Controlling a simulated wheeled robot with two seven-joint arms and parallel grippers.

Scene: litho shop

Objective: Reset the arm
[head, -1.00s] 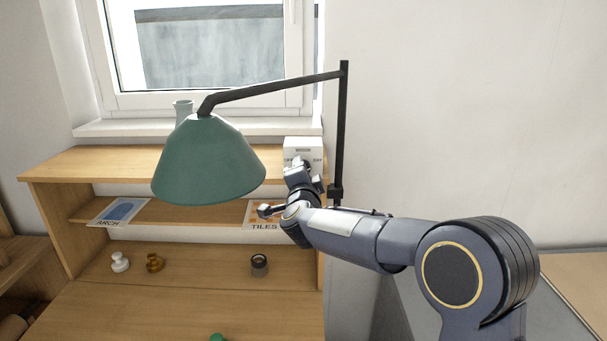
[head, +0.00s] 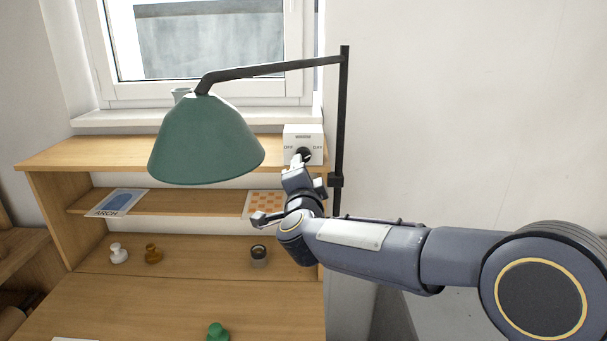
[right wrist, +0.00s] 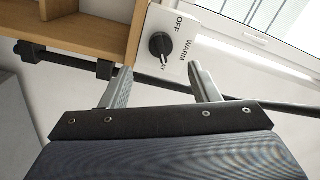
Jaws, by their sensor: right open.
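My right gripper (head: 297,163) is open and empty in front of a white switch box (head: 290,133) on the shelf top, just below its black knob (head: 304,155). The box reads OFF at left and DAY at right in the head view. In the right wrist view the box (right wrist: 190,22) also shows WARM, and the knob (right wrist: 160,46) lies beyond the two open fingers (right wrist: 161,82), apart from them. Its pale mark points toward the partly hidden DAY label. The green lamp (head: 205,140) hangs from a black arm to the left. My left gripper is not in view.
A black lamp post (head: 343,120) stands close right of my gripper. The wooden shelf (head: 110,155) holds an ARCH card (head: 118,203) and an orange-patterned card (head: 266,204). White, brown and green knobbed items and a dark-topped jar (head: 259,254) stand lower. Wall at right is bare.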

